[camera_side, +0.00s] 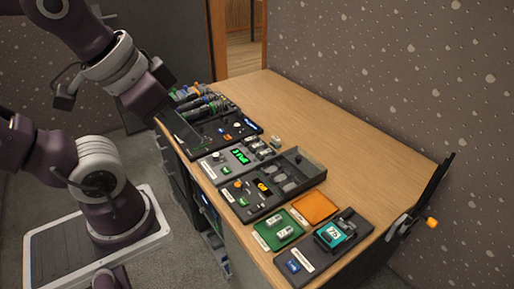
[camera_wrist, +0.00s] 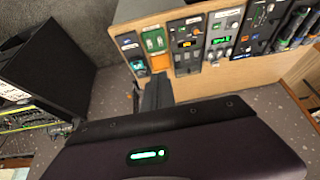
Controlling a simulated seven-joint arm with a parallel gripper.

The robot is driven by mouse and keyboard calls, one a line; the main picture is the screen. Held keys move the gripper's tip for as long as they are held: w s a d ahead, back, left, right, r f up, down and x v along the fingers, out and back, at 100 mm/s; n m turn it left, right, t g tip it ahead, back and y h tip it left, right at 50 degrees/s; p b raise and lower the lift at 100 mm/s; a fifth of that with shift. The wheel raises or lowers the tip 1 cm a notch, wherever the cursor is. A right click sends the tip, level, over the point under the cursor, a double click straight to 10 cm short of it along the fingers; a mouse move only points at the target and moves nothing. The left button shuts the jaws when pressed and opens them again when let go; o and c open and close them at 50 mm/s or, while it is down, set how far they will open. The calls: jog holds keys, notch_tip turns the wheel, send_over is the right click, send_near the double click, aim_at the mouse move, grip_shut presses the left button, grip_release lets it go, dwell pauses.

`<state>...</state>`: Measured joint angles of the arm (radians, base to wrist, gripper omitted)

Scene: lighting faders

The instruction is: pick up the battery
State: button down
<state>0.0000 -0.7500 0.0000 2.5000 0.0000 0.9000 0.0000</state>
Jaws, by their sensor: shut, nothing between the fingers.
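A teal block with a lit display (camera_side: 334,234) sits on a dark panel at the near end of the desk; it looks like the battery, but I cannot be sure. It also shows in the wrist view, at the left end of the row (camera_wrist: 137,65). My gripper (camera_wrist: 157,80) shows in the wrist view as dark fingers, shut and empty. The fingers lie just right of the teal block in that picture, without visible contact. In the side view my arm is at the upper left, away from the block, and the fingertips are hard to make out.
Beside the block are a green pad (camera_side: 277,233) with two small pale pieces and an orange pad (camera_side: 315,207). Further along are a grey open tray (camera_side: 300,170) and panels with knobs and faders. A black bracket (camera_side: 420,205) stands at the desk's right edge. The desk's back strip is clear.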

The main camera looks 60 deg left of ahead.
jog(key=c, duration=1.2)
grip_release()
jog(key=shift+c, duration=0.2)
jog(key=g, duration=0.1)
send_over(258, 145)
jog(key=s, duration=0.3)
jog(key=f, duration=2.8)
jog(key=shift+w+d+f, duration=0.1)
jog(key=shift+d, duration=0.3)
jog(key=x, duration=0.5)
jog(key=a+x, duration=0.1)
jog(key=x, duration=0.1)
jog(key=shift+s+f, duration=0.2)
jog(key=shift+f, duration=0.15)
